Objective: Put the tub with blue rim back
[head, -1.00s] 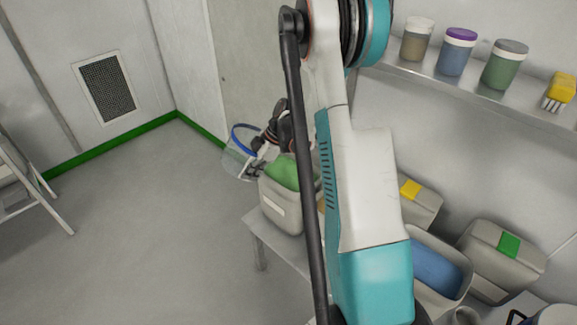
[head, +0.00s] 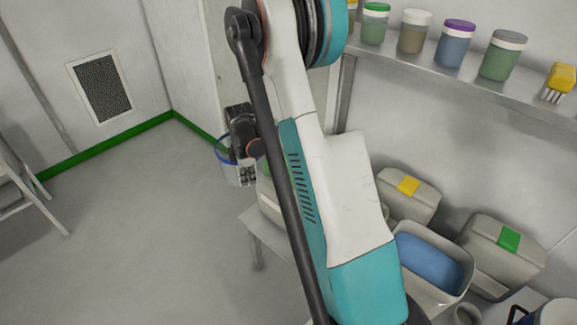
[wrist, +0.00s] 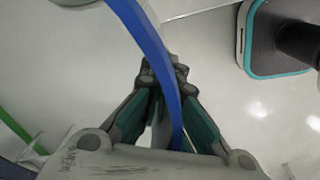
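The tub with the blue rim (head: 223,160) is clear-walled and hangs in the air beyond the left end of the bench, looking roughly upright. My gripper (head: 245,172) is at the tub's near side, and part of the tub is hidden behind it. In the wrist view, the blue rim (wrist: 152,45) runs as a curved band between the fingers of my gripper (wrist: 165,75). The fingers are closed together on the rim and wall. The tub's bottom is hard to make out.
A bench (head: 256,232) holds an open bin of blue material (head: 464,290), a yellow-labelled bin (head: 420,208) and a green-labelled bin (head: 485,262). My arm hides part of the bench. A wall shelf (head: 430,62) carries several jars and a yellow brush (head: 560,80).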

